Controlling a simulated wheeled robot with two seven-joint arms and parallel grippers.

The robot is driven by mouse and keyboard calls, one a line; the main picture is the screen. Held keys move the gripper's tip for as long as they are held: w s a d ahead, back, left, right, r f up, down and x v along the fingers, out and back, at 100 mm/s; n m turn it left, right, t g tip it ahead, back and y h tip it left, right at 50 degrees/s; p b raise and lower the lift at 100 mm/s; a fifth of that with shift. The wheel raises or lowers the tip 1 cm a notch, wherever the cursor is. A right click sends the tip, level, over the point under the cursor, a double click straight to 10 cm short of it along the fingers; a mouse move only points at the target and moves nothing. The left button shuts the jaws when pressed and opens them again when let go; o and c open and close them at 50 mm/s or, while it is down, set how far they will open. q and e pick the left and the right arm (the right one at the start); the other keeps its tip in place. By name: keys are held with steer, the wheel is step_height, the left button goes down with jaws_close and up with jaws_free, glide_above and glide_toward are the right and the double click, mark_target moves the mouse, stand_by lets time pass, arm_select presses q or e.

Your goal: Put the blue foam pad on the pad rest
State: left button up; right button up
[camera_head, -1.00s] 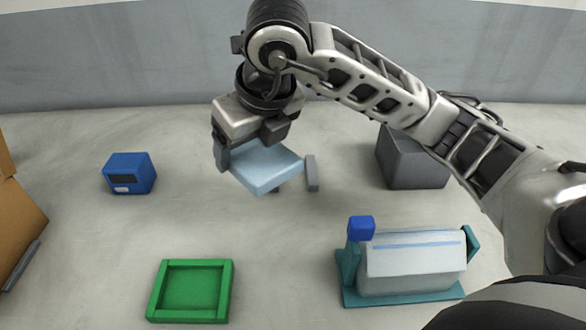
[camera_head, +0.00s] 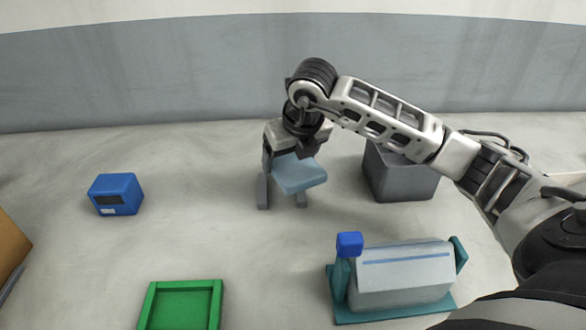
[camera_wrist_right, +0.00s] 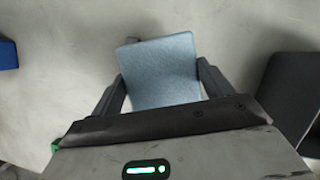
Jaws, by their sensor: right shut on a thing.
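The light blue foam pad (camera_head: 301,175) is held in my right gripper (camera_head: 291,158), above the table in the head view. In the right wrist view the pad (camera_wrist_right: 160,70) fills the space between the two dark fingers of the gripper (camera_wrist_right: 162,88), which touch its sides. Two short grey bars, which look like the pad rest (camera_head: 263,192), stand below and beside the pad. The pad hides part of the right bar. I cannot tell whether the pad touches the bars. My left gripper is not in view.
A dark grey box (camera_head: 402,178) stands close to the right of the pad. A teal stand (camera_head: 395,312) with a pale block and blue knob is in front. A green tray (camera_head: 148,308) and a blue box (camera_head: 116,195) are to the left. The table between is clear.

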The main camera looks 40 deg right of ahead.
mark_target(296, 159)
steer(key=shift+d+f, duration=0.25)
steer(key=f, duration=0.2)
steer(key=shift+w+d+f, duration=0.15)
steer(key=shift+d+f, duration=0.05)
steer(key=shift+f, duration=0.65)
steer(key=shift+f, duration=0.2)
steer(key=o, duration=0.9)
steer(key=shift+r, duration=0.1)
steer(key=shift+a, duration=0.1)
